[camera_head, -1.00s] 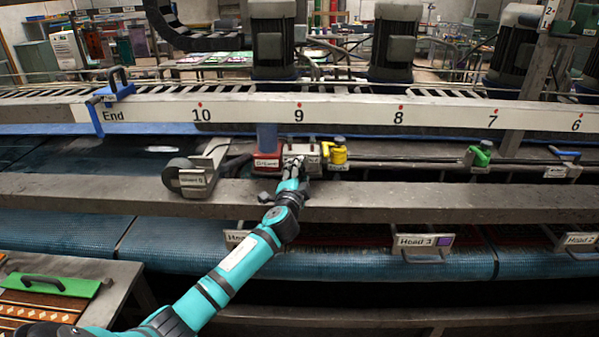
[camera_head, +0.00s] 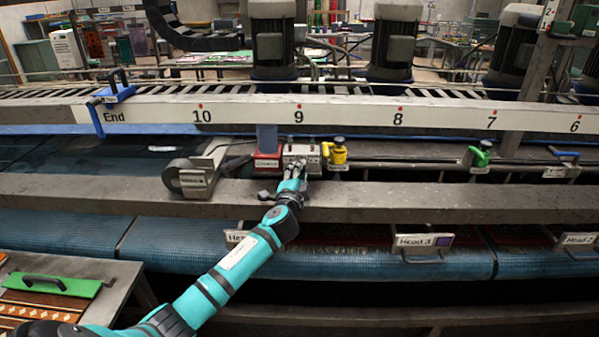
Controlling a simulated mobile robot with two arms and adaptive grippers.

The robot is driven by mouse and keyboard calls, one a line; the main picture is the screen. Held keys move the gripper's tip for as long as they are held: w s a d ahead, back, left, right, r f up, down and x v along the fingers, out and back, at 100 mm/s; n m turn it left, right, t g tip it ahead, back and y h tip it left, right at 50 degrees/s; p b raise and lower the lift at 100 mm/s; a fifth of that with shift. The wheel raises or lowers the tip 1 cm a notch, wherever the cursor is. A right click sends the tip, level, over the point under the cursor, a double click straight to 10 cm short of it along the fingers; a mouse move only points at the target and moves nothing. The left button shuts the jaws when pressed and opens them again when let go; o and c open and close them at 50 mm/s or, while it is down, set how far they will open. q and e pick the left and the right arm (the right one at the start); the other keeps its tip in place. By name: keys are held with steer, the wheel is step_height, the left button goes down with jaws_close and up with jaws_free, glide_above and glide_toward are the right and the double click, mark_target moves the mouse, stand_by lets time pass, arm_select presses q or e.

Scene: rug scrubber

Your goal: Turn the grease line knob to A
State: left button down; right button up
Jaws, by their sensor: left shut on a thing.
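My left gripper (camera_head: 294,171) reaches up to the front of a small grey metal box (camera_head: 303,152) on the machine, below the number 9. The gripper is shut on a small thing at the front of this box. That thing looks like the knob, but the fingers hide it. Its setting and any letters on the box are too small to read. A red block (camera_head: 267,161) with a label stands directly left of the box. My right gripper is not in view.
A yellow valve (camera_head: 336,152) stands just right of the box, and a green valve (camera_head: 480,154) farther right on the pipe. A grey beam (camera_head: 420,202) runs beneath. A grey reel-like unit (camera_head: 190,178) sits to the left. A green board (camera_head: 50,282) lies at lower left.

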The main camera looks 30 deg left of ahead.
arm_select(q)
steer(key=m+p, duration=0.2)
steer(key=m, duration=0.1)
steer(key=shift+r+p, duration=0.3)
steer(key=shift+p, duration=0.05)
steer(key=m+g+p, duration=0.1)
steer(key=m+p, duration=0.1)
steer(key=m, duration=0.1)
steer(key=shift+f+m+p, duration=0.1)
steer(key=shift+m+p, duration=0.55)
steer(key=shift+m, duration=0.45)
steer(key=shift+m+g+y, duration=0.3)
steer(key=shift+m, duration=0.8)
steer(key=c, duration=1)
jaws_free()
steer(key=shift+d+f, duration=0.1)
steer(key=shift+c, duration=0.2)
